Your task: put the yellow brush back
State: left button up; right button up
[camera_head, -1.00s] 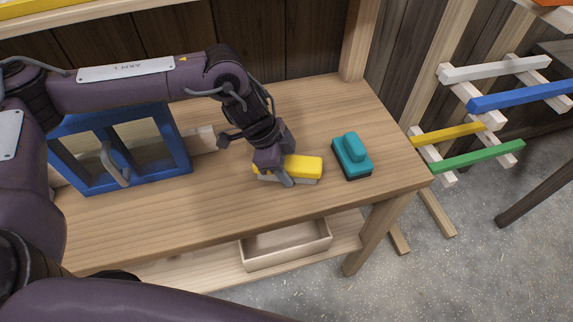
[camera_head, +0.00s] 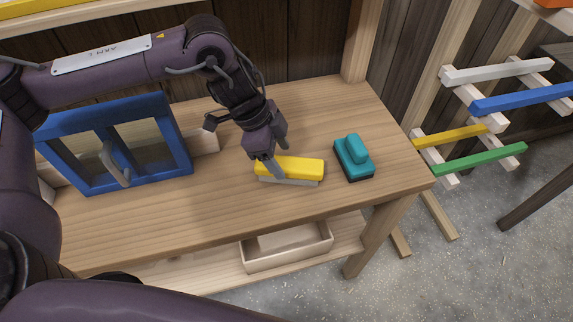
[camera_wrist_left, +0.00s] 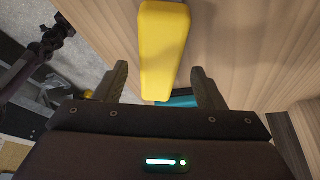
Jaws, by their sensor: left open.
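The yellow brush (camera_head: 290,168) lies on the wooden workbench (camera_head: 190,220), with its pale bristle side down. It also shows in the left wrist view (camera_wrist_left: 163,45), ahead of the fingers and roughly between their lines. My right gripper is not in view.
A teal brush (camera_head: 353,158) stands to the right of the yellow one. A blue framed piece with a handle (camera_head: 120,150) is at the bench's left. An open wooden box (camera_head: 287,247) sits on the shelf below. A rack with coloured bars (camera_head: 490,110) stands at right.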

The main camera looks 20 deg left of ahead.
pick_arm(q)
jog(key=v, duration=0.6)
jog(key=shift+a+r, duration=0.15)
jog(key=shift+r, duration=0.25)
